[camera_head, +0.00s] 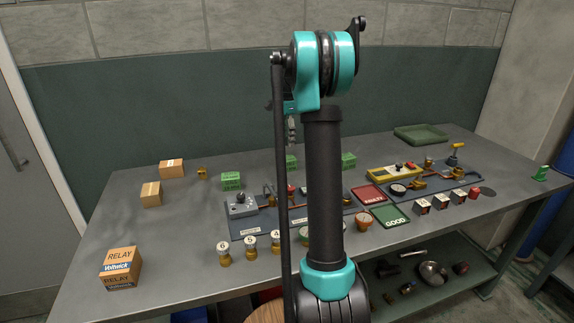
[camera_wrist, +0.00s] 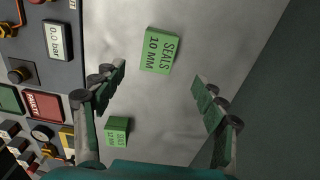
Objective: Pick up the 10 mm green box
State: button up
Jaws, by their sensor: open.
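The green box marked "SEALS 10 MM" (camera_wrist: 160,50) lies on the grey bench in the wrist view, label up and slightly tilted in the picture. My gripper (camera_wrist: 158,76) is open and empty, with one finger to either side of and below the box in the picture. A second green seals box (camera_wrist: 116,131) lies lower, near the left finger; its size is hard to read. The head view shows green boxes at the left (camera_head: 231,181), middle (camera_head: 291,161) and right (camera_head: 348,160), their labels too small to tell apart. There my arm hides part of the middle one.
A red "FAULTY" card (camera_head: 369,194) and green "GOOD" card (camera_head: 390,217) lie in front. A blue-grey board (camera_head: 255,222) with fittings and a yellow gauge unit (camera_head: 394,172) stand nearby. Cardboard boxes (camera_head: 120,267) are at left. The wall rises behind the bench.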

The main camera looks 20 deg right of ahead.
aim_at(287, 158)
notch_tip(287, 158, down, 11)
jog(key=shift+s, duration=0.15)
dwell(0.4)
jog(key=shift+c, duration=0.4)
jog(key=c, duration=1.2)
